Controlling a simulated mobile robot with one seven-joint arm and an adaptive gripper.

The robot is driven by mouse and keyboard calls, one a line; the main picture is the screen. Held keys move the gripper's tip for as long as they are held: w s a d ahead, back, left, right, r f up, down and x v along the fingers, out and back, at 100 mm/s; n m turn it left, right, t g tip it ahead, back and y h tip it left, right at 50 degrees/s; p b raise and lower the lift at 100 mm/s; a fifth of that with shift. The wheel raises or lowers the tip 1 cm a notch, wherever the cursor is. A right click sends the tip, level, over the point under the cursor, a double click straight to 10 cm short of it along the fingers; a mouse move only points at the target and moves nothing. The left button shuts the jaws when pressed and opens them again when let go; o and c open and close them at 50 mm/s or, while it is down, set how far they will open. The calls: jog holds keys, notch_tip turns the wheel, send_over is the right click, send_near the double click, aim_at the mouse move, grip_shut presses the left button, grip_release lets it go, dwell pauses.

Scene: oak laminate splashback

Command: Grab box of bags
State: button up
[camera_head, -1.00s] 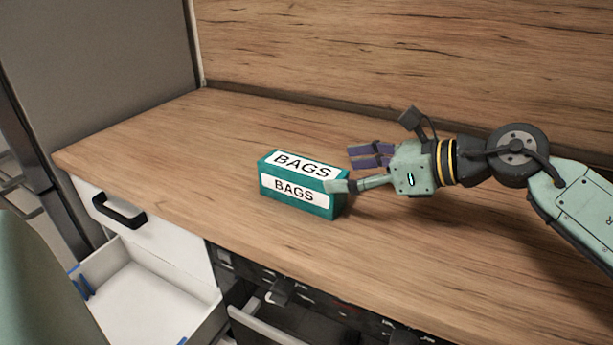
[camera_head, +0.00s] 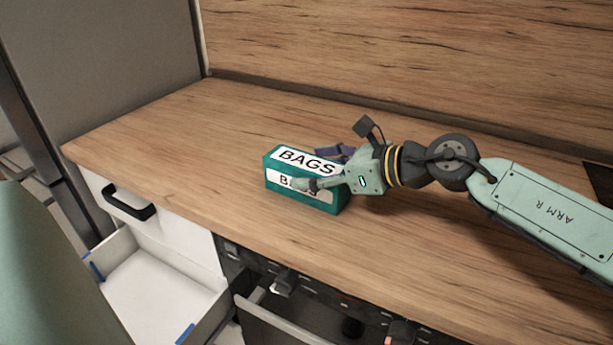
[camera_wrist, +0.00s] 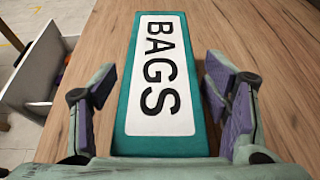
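The box of bags (camera_head: 277,162) is a teal box with white "BAGS" labels, lying on the wooden counter. My gripper (camera_head: 314,168) is open around its right part, one finger in front of the near side and the other behind it. In the wrist view the box (camera_wrist: 123,120) runs away between the two spread fingers of my gripper (camera_wrist: 160,95). A gap shows on the left; the right finger is close to the box's edge. The near finger covers part of the front label in the head view.
The wooden counter (camera_head: 160,130) is clear around the box. Below its front edge, a white drawer (camera_head: 150,290) stands open at left, and another open drawer or door (camera_head: 270,325) is beside it. A wooden splashback (camera_head: 400,60) rises behind.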

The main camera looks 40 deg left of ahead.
jog(key=c, duration=1.3)
jog(key=shift+r, duration=0.15)
